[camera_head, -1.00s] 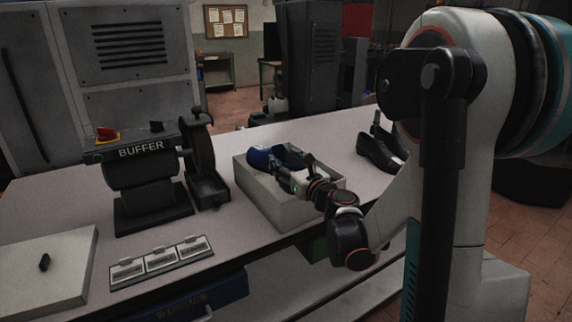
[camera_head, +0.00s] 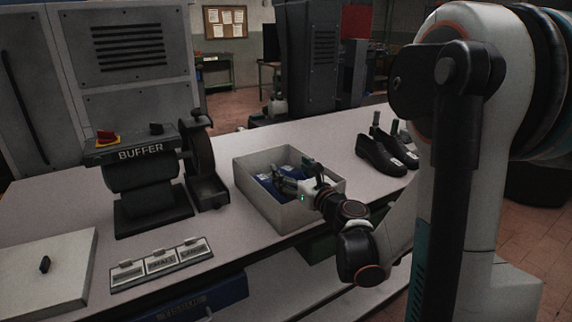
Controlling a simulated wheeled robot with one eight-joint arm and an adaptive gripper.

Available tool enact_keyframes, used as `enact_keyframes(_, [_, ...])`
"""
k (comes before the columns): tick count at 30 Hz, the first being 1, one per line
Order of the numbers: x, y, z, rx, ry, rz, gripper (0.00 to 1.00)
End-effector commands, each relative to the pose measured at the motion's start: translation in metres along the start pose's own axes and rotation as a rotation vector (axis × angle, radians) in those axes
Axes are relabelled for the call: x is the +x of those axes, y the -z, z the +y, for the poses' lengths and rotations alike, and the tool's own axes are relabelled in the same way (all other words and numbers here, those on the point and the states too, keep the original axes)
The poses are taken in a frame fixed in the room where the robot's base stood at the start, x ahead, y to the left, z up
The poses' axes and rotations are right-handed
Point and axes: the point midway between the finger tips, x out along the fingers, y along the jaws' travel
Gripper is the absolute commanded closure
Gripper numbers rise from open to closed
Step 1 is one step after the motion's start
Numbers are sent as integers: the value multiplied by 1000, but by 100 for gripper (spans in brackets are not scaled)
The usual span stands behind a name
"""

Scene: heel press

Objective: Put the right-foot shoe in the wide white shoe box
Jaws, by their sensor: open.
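The wide white shoe box (camera_head: 262,206) stands open on the bench, right of the buffer. A blue shoe (camera_head: 268,182) lies inside it, low between the walls and partly hidden by my gripper. My gripper (camera_head: 284,180) is open and reaches over the right side of the box, its fingers beside the blue shoe; whether they touch it I cannot tell. A pair of black shoes (camera_head: 378,155) stands on the bench to the right of the box, with pale labels on them. I cannot tell which foot the blue shoe is for.
The buffer machine (camera_head: 150,170) stands left of the box. A row of labelled tiles (camera_head: 162,262) lies at the bench's front edge. A pale lid with a dark knob (camera_head: 44,284) is at the front left. Bare bench lies behind the box.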

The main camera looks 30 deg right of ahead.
Motion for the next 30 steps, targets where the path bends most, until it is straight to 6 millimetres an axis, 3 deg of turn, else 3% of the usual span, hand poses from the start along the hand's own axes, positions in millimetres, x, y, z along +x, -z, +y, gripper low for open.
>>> enact_keyframes(6, [-47,-1,-1,0,3,0,24])
enact_keyframes(12, [-75,-1,-1,0,2,0,24])
enact_keyframes(18, [-85,0,0,0,0,0,24])
enact_keyframes(30, [-85,0,0,0,0,0,24])
